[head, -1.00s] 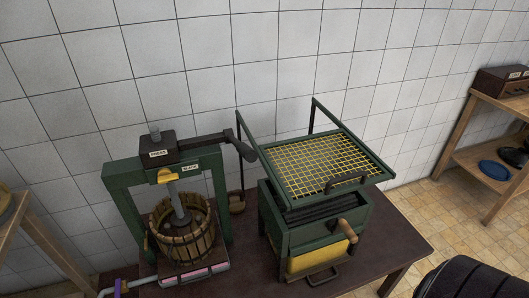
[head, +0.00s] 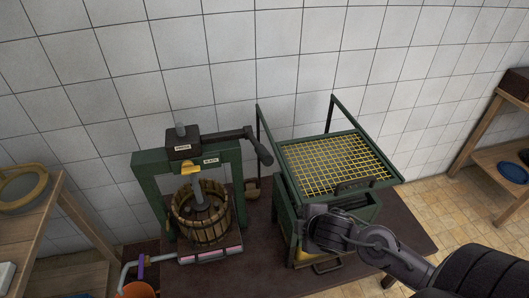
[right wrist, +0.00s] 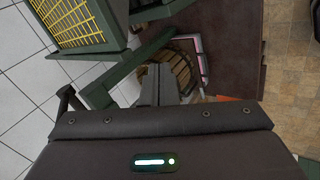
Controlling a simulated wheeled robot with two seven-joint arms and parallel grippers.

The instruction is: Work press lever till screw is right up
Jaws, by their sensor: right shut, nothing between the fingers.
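The green press (head: 147,175) stands on the dark table at left centre in the head view. Its black lever (head: 232,136) points right from the black head and ends in a thick handle. A short grey screw top (head: 180,129) shows above the head. The screw's shaft (head: 197,190) runs down into the slatted wooden basket (head: 204,229). My right gripper comes in from the right in front of the green mill, apart from the lever. In the right wrist view its fingers (right wrist: 155,84) are shut and empty, with the basket (right wrist: 180,65) beyond them. My left gripper is out of view.
The green mill with a yellow mesh tray (head: 335,165) stands right of the press, close to my right arm. Wooden shelves (head: 75,215) stand at left and right. An orange bucket (head: 136,290) is at the lower left. Bare table (head: 250,255) lies between press and mill.

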